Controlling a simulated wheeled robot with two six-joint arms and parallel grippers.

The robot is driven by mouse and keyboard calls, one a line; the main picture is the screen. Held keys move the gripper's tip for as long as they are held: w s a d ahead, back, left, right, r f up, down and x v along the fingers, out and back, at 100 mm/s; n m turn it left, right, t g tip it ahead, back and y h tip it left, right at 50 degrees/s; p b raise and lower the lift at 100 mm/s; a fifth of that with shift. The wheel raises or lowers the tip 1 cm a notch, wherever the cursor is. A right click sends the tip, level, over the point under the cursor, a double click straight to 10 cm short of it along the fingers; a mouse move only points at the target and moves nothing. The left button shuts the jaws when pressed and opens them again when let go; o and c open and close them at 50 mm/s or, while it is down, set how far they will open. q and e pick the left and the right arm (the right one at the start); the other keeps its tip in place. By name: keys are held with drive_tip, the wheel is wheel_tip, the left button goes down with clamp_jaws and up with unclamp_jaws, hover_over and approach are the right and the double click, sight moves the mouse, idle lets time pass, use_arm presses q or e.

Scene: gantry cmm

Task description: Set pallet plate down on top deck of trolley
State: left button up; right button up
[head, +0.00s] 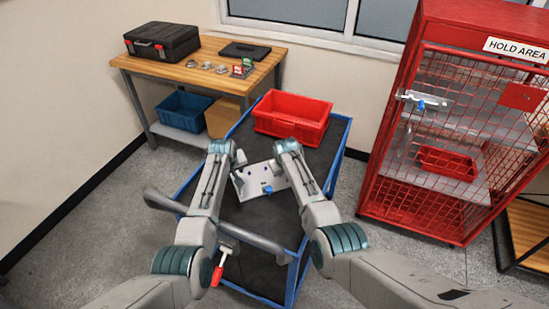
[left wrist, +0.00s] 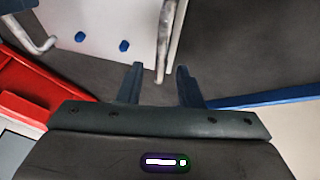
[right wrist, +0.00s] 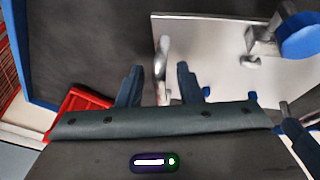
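The pallet plate (head: 250,185) is a pale metal plate with a blue knob and a bar handle at each end. It appears to lie flat on the dark top deck (head: 325,160) of the blue-framed trolley, near its middle; its underside is hidden. My left gripper (head: 239,167) is at the plate's left end. In the left wrist view its fingers (left wrist: 160,85) are apart, with a handle (left wrist: 166,45) between or just beyond them. My right gripper (head: 280,163) is at the right end. In the right wrist view its fingers (right wrist: 158,83) are apart around a handle (right wrist: 162,58).
A red bin (head: 292,130) stands on the trolley's far end, just beyond the grippers. A workbench (head: 190,72) with a black case (head: 162,42) is behind left. A red mesh cage (head: 440,190) stands to the right. A red-handled tool (head: 217,276) shows by the trolley's near end.

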drive_tip(key=shift+r, duration=0.2)
use_arm(q)
drive_tip(key=v, duration=1)
use_arm(e)
drive_tip(key=v, duration=1.1)
drive_tip(key=shift+s+r, duration=0.25)
drive_tip(key=shift+r, duration=0.1)
use_arm(q)
drive_tip(key=shift+a, duration=0.1)
use_arm(e)
drive_tip(key=shift+a, duration=0.1)
